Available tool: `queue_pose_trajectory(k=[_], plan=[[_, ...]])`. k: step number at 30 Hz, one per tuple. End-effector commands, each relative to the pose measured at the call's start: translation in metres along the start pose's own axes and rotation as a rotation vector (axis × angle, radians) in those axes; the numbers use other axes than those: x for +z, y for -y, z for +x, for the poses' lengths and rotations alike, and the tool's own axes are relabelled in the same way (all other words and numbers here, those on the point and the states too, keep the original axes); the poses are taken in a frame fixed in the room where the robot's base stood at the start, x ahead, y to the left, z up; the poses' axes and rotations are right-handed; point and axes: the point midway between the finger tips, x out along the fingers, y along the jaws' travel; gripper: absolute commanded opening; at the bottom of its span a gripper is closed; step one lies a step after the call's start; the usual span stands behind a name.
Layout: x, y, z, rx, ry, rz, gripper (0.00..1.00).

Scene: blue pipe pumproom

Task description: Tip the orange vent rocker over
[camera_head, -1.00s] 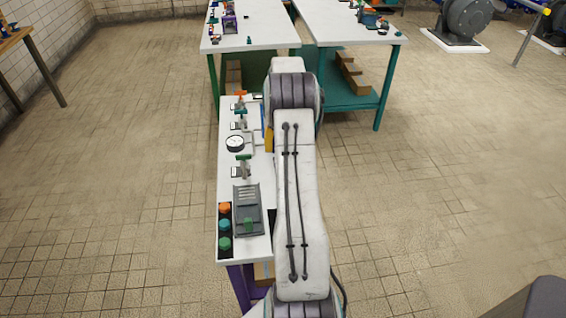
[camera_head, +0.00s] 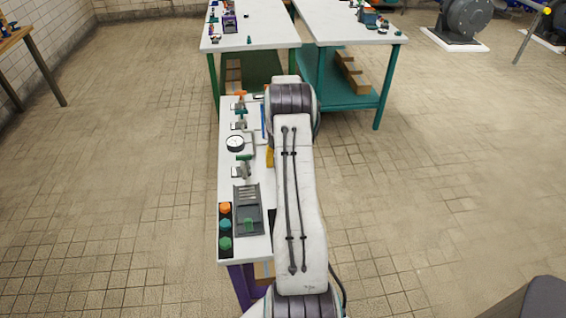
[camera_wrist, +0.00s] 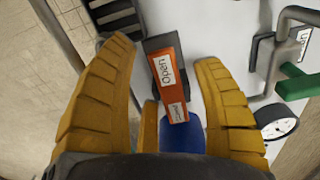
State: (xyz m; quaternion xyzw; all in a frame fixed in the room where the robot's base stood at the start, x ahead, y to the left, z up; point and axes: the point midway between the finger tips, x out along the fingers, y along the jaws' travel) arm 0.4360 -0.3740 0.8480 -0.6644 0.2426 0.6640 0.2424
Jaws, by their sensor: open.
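The orange vent rocker (camera_wrist: 167,75) shows in the wrist view as a tilted orange bar with white labels; the larger one reads "Open". It lies between the yellow fingers of my gripper (camera_wrist: 163,55), which are spread apart with gaps on both sides. A blue part (camera_wrist: 182,136) shows below the rocker's lower end, partly hidden by my fingers. In the head view my arm covers most of my gripper; only a bit of yellow (camera_head: 270,157) shows at the arm's left edge. I cannot single out the rocker there.
The white bench (camera_head: 228,187) carries a gauge (camera_head: 235,143), green-handled valves (camera_head: 244,158), a grey panel (camera_head: 248,207) and coloured buttons (camera_head: 225,225). In the wrist view, a grey pipe (camera_wrist: 280,60) and a gauge (camera_wrist: 279,129) stand right of my fingers. Open floor lies on both sides.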

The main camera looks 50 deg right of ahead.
Motion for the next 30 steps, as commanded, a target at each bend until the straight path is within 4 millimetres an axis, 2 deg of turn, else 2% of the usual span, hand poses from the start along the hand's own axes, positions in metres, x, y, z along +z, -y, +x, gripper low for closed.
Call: queue_pose_trajectory(k=[3,23,30], plan=[[0.0001,0.0,0.0,0.0,0.0,0.0,0.61],[0.0001,0.0,-0.0002,0.0,0.001,0.0,0.03],[-0.0021,0.0,0.0011,-0.003,0.033,0.0,0.02]])
